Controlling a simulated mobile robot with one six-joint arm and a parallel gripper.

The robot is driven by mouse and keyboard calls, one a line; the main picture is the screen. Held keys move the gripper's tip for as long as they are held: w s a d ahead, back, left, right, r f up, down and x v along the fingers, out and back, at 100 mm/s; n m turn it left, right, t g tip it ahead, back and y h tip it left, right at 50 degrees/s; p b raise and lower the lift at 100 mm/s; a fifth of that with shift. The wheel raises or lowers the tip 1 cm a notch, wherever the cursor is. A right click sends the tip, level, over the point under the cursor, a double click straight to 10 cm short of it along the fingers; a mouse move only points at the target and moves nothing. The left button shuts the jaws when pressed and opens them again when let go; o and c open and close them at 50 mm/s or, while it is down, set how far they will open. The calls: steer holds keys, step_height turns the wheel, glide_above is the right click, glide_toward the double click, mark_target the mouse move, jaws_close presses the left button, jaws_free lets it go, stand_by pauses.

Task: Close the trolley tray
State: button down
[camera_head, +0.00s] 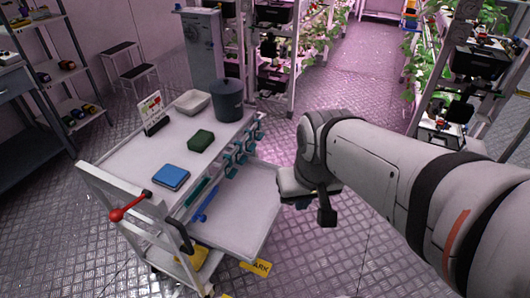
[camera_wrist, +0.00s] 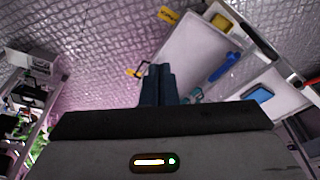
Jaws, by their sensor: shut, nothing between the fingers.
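The white trolley (camera_head: 118,165) stands left of centre in the head view. Its lower tray (camera_head: 240,218) is slid out to the right, beyond the top shelf. The tray also shows in the wrist view (camera_wrist: 190,58), with a blue tool (camera_wrist: 225,66) at its inner side. My gripper (camera_wrist: 157,70) is shut and empty, its dark fingers together beside the tray's outer part. In the head view my wrist is at the tray's outer right edge, and the fingers are hidden. I cannot tell whether they touch the tray.
On the trolley top are a blue pad (camera_head: 171,176), a green sponge (camera_head: 200,140), a white bowl (camera_head: 193,102) and a dark bin (camera_head: 228,101). A red-knobbed lever (camera_head: 117,214) is at the near end. Plant racks (camera_head: 465,75) stand at right. Floor beyond the trolley is clear.

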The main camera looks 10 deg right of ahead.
step_height(320, 180, down, 13)
steer(key=w+m+g+y+b, duration=0.2)
steer(key=m+g+y+b, duration=0.25)
steer(key=b, duration=0.35)
steer(key=m+t+y+b, duration=1)
steer(key=m+t+b, duration=0.3)
steer(key=m+b, duration=0.7)
glide_toward(276, 217)
steer(key=shift+g, duration=0.25)
steer(key=b+x, duration=0.1)
steer(key=x, duration=0.1)
steer(key=b+x, duration=0.1)
steer(key=x, duration=0.1)
steer(key=b+x, duration=0.1)
steer(key=x, duration=0.1)
steer(key=shift+r+b, duration=0.25)
steer(key=shift+b, duration=0.05)
steer(key=shift+w+a+r+m, duration=0.1)
steer(key=shift+w+a+m, duration=0.15)
steer(key=shift+a, duration=0.1)
